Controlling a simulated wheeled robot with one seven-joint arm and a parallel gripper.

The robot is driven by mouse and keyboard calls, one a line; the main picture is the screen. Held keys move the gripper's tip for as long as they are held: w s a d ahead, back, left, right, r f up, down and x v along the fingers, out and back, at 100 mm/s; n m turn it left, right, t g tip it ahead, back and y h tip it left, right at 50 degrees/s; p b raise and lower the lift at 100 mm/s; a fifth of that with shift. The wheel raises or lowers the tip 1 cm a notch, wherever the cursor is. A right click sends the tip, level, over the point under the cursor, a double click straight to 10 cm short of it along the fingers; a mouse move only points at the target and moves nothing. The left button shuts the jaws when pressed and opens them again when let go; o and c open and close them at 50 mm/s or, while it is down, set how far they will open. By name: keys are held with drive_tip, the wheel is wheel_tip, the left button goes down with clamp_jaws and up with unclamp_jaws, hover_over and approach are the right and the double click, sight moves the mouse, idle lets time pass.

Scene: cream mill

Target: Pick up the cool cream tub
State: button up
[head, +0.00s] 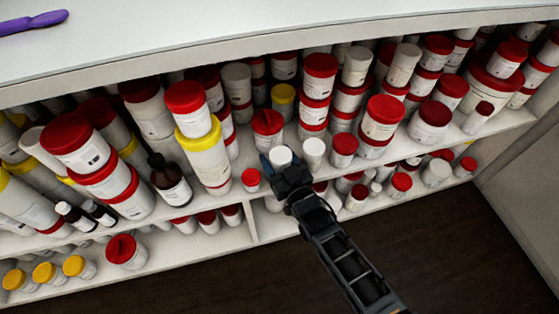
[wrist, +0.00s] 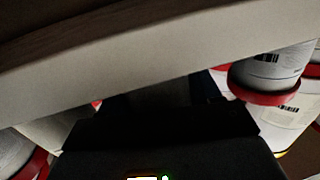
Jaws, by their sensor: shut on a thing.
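My gripper (head: 279,166) reaches into the shelf at the middle of the head view. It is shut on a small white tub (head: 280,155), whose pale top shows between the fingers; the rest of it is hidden. I take this to be the cool cream tub, but no label on it can be read. In the wrist view the dark gripper body fills the lower middle, and the held tub cannot be made out.
Another small white tub (head: 314,150) stands just right of my gripper. A red-lidded tub (head: 267,124) stands behind it. Many jars crowd both shelves. The white counter (head: 230,25) overhangs above, bearing a purple utensil (head: 33,22). Open dark floor (head: 440,250) lies in front.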

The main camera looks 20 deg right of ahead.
drive_tip(key=r+p, duration=0.1)
drive_tip(key=r, duration=0.3)
drive_tip(key=r+p, duration=0.2)
drive_tip(key=r, duration=0.3)
drive_tip(key=shift+s+d+r, duration=0.1)
drive_tip(key=shift+d+r, duration=0.1)
drive_tip(key=shift+r, duration=0.1)
drive_tip(key=s+d+r+h, duration=0.1)
drive_tip(key=s+d+r, duration=0.1)
drive_tip(key=d, duration=0.1)
drive_tip(key=s+d+r+m+h+p, duration=0.1)
drive_tip(key=s+d+r, duration=0.1)
drive_tip(key=s+d, duration=0.1)
drive_tip(key=s+d+r+m+h, duration=0.1)
drive_tip(key=s+d+r, duration=0.1)
drive_tip(key=s+d, duration=0.1)
drive_tip(key=shift+s, duration=0.1)
drive_tip(key=shift+r+p, duration=0.2)
drive_tip(key=shift+p, duration=0.95)
drive_tip(key=shift+p, duration=0.45)
drive_tip(key=s+r+p, duration=0.2)
drive_tip(key=p, duration=0.8)
drive_tip(key=shift+s+r, duration=0.1)
drive_tip(key=shift+r, duration=0.1)
drive_tip(key=shift+d+f, duration=0.1)
